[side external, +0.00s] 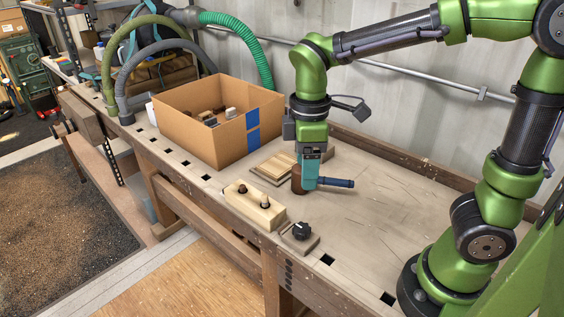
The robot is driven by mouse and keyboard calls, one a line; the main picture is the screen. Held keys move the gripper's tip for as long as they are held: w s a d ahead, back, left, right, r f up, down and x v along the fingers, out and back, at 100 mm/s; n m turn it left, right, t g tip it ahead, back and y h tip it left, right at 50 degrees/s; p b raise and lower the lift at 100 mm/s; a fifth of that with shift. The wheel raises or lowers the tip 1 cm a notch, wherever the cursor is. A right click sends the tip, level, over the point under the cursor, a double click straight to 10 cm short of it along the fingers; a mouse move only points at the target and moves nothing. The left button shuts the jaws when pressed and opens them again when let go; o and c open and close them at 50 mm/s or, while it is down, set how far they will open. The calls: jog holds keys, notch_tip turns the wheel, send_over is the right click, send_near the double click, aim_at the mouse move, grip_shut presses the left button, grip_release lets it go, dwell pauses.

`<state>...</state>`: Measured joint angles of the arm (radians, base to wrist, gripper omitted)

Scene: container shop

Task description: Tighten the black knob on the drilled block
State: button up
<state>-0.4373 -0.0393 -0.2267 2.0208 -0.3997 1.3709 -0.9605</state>
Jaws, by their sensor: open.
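A black lobed knob (302,230) sits on a low, flat grey-brown block (301,243) near the bench's front edge.
An open cardboard box (187,142) with a few small items stands behind the pale block. The bench (390,205) is clear to the right. Hoses (245,37) and a bag (160,75) are at the far left.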

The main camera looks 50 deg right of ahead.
aim_at(303, 228)
notch_tip(303, 228, down, 17)
jog(key=shift+r, duration=0.2)
dwell(0.3)
jog(key=c, duration=1.1)
jog(key=shift+o, duration=0.2)
